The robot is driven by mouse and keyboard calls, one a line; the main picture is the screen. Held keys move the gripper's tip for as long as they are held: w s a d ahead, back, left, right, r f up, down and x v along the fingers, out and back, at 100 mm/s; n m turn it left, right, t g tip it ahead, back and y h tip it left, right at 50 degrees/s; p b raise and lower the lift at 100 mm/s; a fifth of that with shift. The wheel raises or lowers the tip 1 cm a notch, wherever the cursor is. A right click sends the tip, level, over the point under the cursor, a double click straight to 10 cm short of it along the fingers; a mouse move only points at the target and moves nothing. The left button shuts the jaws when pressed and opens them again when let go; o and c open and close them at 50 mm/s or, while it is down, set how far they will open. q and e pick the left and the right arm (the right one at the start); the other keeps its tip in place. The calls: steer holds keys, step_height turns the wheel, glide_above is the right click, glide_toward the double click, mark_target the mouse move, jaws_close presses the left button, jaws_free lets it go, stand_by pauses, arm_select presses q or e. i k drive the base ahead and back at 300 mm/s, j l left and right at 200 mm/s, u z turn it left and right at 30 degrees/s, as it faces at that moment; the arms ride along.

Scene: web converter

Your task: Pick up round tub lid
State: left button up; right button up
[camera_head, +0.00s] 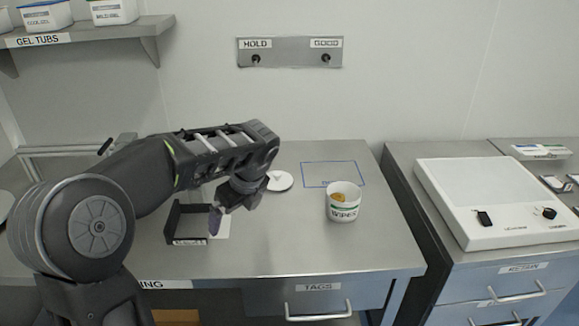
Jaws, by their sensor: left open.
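The round white lid (285,184) lies flat on the steel bench, its left part close to or behind my gripper in the picture. A white round tub (342,212) with a green band and wipes label stands open to the right of the lid, with something yellow-brown inside. My left gripper (232,208) is open and points down over the bench, left of the lid and in front of it. I cannot tell whether it touches anything. My right gripper is out of view.
A black holder (186,226) and a white sheet (222,226) lie below and left of my gripper. A blue outlined rectangle (333,174) marks clear bench behind the tub. A white flat device (495,203) occupies the right counter. A shelf (90,31) hangs upper left.

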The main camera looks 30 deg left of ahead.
mark_target(280, 180)
steer(key=i, duration=0.9)
